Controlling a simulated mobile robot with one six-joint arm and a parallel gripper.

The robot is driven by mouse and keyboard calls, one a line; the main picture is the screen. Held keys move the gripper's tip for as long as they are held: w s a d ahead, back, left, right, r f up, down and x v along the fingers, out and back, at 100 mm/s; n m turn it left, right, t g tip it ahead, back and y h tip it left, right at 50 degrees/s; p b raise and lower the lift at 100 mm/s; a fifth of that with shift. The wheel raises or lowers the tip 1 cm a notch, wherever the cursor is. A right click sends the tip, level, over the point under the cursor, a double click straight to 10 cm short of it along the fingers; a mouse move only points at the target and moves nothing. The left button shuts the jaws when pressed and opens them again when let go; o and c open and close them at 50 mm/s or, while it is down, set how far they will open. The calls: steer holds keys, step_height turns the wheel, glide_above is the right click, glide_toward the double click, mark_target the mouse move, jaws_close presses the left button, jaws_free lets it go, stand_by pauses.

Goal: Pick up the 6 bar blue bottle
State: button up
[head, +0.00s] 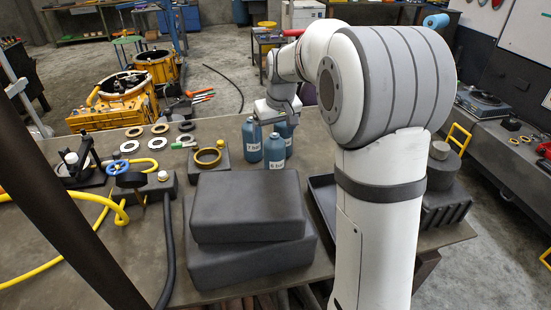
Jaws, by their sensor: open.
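Several blue bottles stand upright close together on the table. The front one (275,152) has a white label that seems to read 6 bar, though the print is small. A second blue bottle (252,139) stands just behind it to the left, its label too small to read surely. A third blue bottle (292,138) stands behind to the right, partly hidden. My gripper (275,116) is above and behind the front bottle, among the bottle tops, open. Its fingertips are mostly hidden, and I cannot tell whether they touch a bottle.
Two stacked dark grey blocks (248,205) lie in front of the bottles. A brass ring (207,157) and several flat rings lie to the left, with a yellow hose (95,197) and a blue valve wheel (118,167). A dark tray (322,200) is partly behind my arm.

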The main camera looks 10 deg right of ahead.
mark_target(275, 135)
steer(key=x, duration=0.2)
steer(key=p+x, duration=0.1)
steer(key=x, duration=0.1)
steer(key=shift+w+d+f, duration=0.2)
steer(key=shift+f, duration=0.15)
steer(key=shift+c, duration=0.5)
jaws_close()
steer(key=shift+r, duration=0.1)
